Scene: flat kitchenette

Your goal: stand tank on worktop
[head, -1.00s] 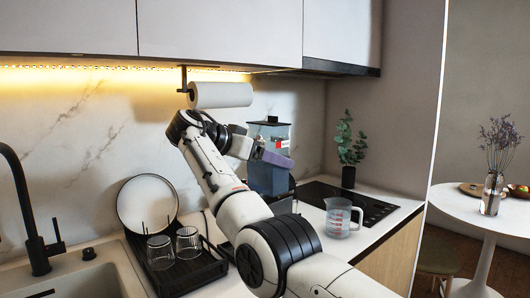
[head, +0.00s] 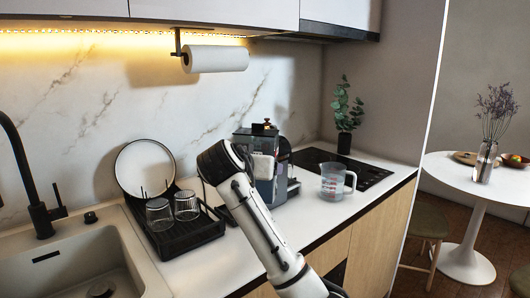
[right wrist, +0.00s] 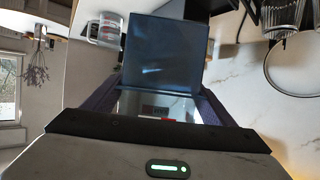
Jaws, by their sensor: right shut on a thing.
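The tank (head: 265,190) is a bluish see-through box beside the dark coffee machine, low over the worktop (head: 205,268). In the right wrist view the tank (right wrist: 162,52) fills the space beyond my fingers. My right gripper (right wrist: 158,97) is shut on it, with one purple finger on each side. A red label shows between the fingers. In the head view my arm partly covers the tank, and its fingers are hard to make out. I cannot tell whether its bottom touches the worktop. My left gripper is not in view.
A black dish rack (head: 185,235) with two glasses and a plate stands left of the tank. A measuring jug (head: 333,182) stands to the right, by the black hob (head: 365,176). A plant stands behind. The worktop's front strip is clear.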

